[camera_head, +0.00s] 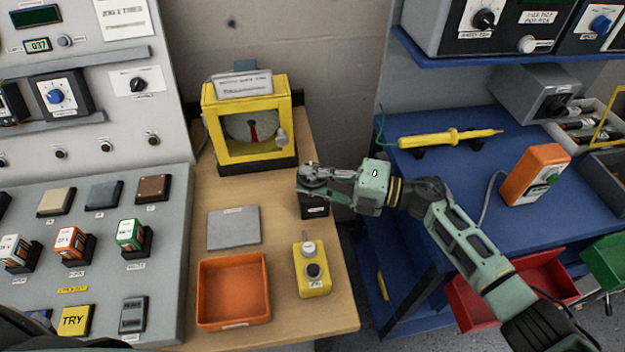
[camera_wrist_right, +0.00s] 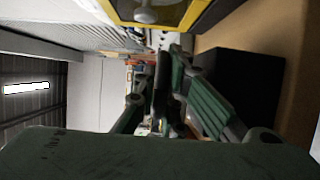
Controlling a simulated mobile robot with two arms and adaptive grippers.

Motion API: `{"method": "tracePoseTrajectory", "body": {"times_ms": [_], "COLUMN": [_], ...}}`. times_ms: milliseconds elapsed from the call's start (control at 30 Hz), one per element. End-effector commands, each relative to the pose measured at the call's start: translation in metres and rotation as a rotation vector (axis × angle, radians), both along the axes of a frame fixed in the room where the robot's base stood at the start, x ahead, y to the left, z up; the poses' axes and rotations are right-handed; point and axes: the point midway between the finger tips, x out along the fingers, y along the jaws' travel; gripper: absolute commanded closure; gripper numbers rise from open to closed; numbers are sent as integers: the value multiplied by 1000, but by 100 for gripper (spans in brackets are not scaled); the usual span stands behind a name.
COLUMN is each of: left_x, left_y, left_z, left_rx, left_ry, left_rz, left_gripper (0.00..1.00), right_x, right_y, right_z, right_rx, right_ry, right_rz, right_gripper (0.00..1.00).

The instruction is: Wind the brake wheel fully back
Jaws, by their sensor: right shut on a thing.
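My right gripper (camera_head: 312,177) reaches in from the right over a small black box (camera_head: 314,208) on the wooden bench. It is shut on a dark part at the top of this box, which I take to be the brake wheel; the fingers hide most of it. In the right wrist view the fingers (camera_wrist_right: 165,88) close around a dark upright piece, beside the black box (camera_wrist_right: 240,85). The wheel's angle cannot be read. My left gripper is not in view.
A yellow-framed gauge with a red needle (camera_head: 250,128) stands behind the gripper. A grey plate (camera_head: 234,229), an orange tray (camera_head: 203,296) and a yellow button box (camera_head: 312,284) lie nearer. A blue bench (camera_head: 450,180) stands right, a grey control panel (camera_head: 100,190) left.

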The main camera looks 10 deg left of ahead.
Motion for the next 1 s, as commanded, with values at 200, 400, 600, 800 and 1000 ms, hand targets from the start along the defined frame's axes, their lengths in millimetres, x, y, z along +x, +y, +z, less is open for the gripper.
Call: {"method": "tracePoseTrajectory", "body": {"times_ms": [200, 400, 600, 800, 1000], "left_x": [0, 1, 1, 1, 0], "left_y": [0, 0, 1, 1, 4], "left_z": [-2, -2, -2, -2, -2], "left_rx": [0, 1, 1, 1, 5], "left_ry": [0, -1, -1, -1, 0], "left_rz": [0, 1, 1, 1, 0], "left_gripper": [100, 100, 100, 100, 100], "right_x": [0, 0, 0, 0, 0], "right_y": [-1, -1, 0, 0, 0], "right_z": [-2, -2, -2, -1, 4], "right_rx": [-5, -5, -3, -2, -1], "right_ry": [1, 1, 1, 0, -2], "right_rz": [8, 7, 7, 7, 8], "right_gripper": [100, 100, 75, 72, 72]}}
